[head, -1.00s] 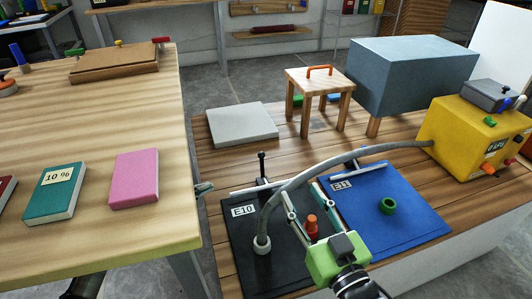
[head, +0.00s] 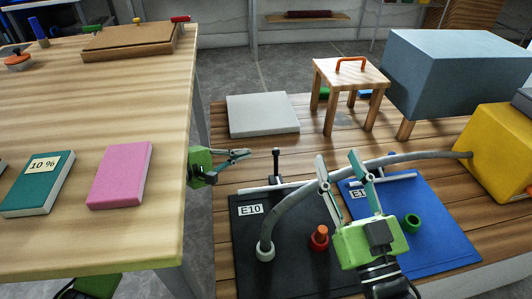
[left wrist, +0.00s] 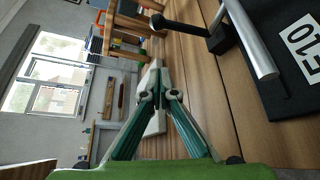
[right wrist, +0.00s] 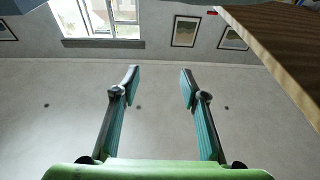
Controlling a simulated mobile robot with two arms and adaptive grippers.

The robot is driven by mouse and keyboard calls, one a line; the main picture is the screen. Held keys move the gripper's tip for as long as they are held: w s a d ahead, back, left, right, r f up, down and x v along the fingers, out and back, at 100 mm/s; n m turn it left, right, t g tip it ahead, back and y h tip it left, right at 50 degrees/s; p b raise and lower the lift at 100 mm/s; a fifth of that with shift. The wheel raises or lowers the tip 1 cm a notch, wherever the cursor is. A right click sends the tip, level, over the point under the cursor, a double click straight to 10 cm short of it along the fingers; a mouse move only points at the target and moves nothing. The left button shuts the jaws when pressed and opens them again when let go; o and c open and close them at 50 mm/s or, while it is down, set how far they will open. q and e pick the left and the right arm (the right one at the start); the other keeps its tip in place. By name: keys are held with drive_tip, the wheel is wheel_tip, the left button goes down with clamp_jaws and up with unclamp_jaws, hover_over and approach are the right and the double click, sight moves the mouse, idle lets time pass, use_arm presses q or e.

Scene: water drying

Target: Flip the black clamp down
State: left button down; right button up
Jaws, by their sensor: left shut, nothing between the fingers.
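The black clamp (head: 276,163) stands with its handle upright at the back edge of the black E10 plate (head: 243,235). In the left wrist view, its ball-ended handle (left wrist: 180,24) points left from the plate. My left gripper (head: 246,155) is shut and empty, left of the clamp handle and apart from it; its closed fingertips show in the left wrist view (left wrist: 158,80). My right gripper (head: 338,160) is open and empty, above the blue plate (head: 440,238); its spread fingers show in the right wrist view (right wrist: 158,78).
The orange plug (head: 319,238) and green ring (head: 412,223) sit nearby. The wooden table (head: 150,235) edge is close to my left arm.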

sight(277, 168)
use_arm(q)
drive_tip(key=w+d+b, duration=0.1)
drive_tip(key=d, duration=0.6)
drive_tip(key=shift+w+b, duration=0.15)
drive_tip(key=shift+b, duration=0.15)
use_arm(e)
drive_tip(key=s+r+t+y, duration=0.1)
drive_tip(key=s+r+t, duration=0.3)
drive_tip(key=r, duration=0.4)
drive_tip(key=shift+s+r+t+y, duration=0.15)
drive_tip(key=shift+s+t+y, duration=0.2)
drive_tip(key=shift+t, duration=0.15)
drive_tip(key=shift+d, duration=0.1)
